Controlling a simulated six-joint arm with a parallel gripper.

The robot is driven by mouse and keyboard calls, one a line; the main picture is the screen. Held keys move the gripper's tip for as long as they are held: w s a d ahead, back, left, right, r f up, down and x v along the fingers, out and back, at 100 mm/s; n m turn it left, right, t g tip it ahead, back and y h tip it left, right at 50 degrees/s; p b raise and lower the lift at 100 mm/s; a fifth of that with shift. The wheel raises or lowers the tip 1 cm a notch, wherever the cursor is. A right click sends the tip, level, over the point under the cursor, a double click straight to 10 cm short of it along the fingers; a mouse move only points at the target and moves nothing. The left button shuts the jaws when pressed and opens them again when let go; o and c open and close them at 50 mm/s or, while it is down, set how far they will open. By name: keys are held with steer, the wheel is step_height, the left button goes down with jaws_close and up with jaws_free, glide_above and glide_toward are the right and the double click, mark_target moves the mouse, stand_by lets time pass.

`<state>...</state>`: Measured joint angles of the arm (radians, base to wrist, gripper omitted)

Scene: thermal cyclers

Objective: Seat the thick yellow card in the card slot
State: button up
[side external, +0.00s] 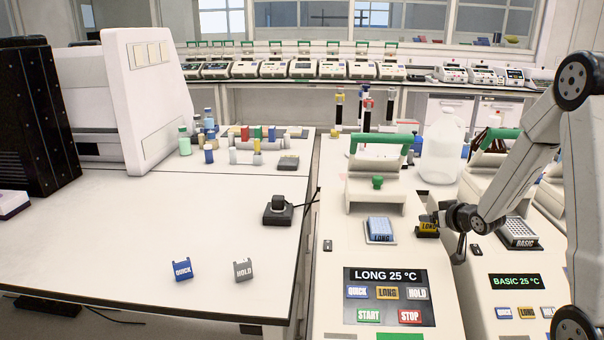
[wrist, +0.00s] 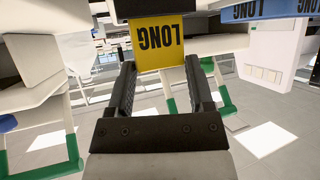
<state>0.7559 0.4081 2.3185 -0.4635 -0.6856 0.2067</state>
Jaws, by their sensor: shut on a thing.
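The thick yellow card (side external: 427,229), marked LONG, is in my gripper (side external: 440,221) above the near cycler, to the right of its blue LONG block. In the wrist view the yellow card (wrist: 160,42) stands between the fingertips of my gripper (wrist: 160,64), its lettering upside down. The fingers are shut on it, and it looks clear of the surface below. A small dark slot-like fitting (side external: 327,245) is on the cycler's left side, and a similar one (side external: 476,250) is on the right cycler. I cannot tell which is the card slot.
The blue LONG block (side external: 380,230) stands close to the left of the card. The raised lid with green handle (side external: 379,142) is behind it. A blue QUICK card (side external: 182,270) and grey HOLD card (side external: 243,269) lie on the left bench, which has free room.

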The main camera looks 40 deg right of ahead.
steer(key=shift+f, duration=0.1)
steer(key=o, duration=1.3)
steer(key=shift+o, duration=0.2)
steer(key=shift+v, duration=3.8)
steer(key=shift+w+a, duration=0.1)
steer(key=shift+a, duration=0.05)
